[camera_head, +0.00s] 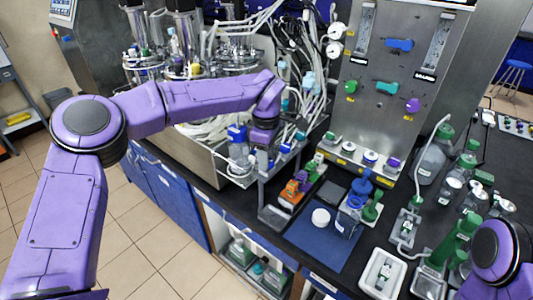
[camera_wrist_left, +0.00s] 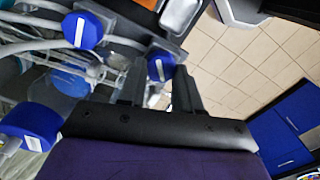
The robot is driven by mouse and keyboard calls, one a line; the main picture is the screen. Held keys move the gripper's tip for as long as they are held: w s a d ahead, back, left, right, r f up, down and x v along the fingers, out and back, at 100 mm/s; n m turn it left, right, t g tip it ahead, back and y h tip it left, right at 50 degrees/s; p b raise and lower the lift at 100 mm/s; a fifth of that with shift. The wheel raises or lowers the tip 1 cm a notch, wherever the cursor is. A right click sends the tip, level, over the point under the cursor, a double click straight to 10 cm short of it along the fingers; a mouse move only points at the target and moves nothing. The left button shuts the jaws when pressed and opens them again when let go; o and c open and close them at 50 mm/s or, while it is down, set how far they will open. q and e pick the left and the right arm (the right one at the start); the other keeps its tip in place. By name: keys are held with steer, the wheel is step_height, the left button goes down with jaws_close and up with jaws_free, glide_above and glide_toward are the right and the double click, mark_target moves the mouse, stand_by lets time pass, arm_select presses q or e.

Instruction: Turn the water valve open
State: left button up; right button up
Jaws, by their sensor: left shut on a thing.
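A round blue valve knob (camera_wrist_left: 160,68) with a white stripe sits between the fingertips of my left gripper (camera_wrist_left: 160,84) in the left wrist view. The gripper is shut on it. The stripe runs nearly upright in that picture. A second blue knob (camera_wrist_left: 82,30) with a white stripe is to the left, apart from the fingers. In the head view my left arm reaches over the steel bench unit and its hand (camera_head: 264,135) points down among tubes and blue fittings. The held knob is hard to make out there. My right gripper is out of the picture; only purple arm shows at the lower right.
A blue cap (camera_wrist_left: 30,125) and clear tubing are close to the left hand. A steel panel (camera_head: 385,120) with gauges and coloured handles stands to the right. Bottles, a blue mat (camera_head: 310,245) and a white tray (camera_head: 382,273) crowd the black bench. The tiled floor is clear.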

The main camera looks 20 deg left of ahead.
arm_select(q)
steer(key=n, duration=0.4)
steer(key=shift+s+n, duration=0.1)
steer(key=shift+n, duration=0.2)
steer(key=shift+n+b, duration=0.7)
steer(key=shift+n, duration=1.9)
steer(key=shift+s, duration=0.1)
steer(key=o, duration=1)
steer(key=shift+o, duration=0.2)
step_height(320, 180, up, 10)
steer(key=b, duration=0.1)
steer(key=shift+r, duration=0.25)
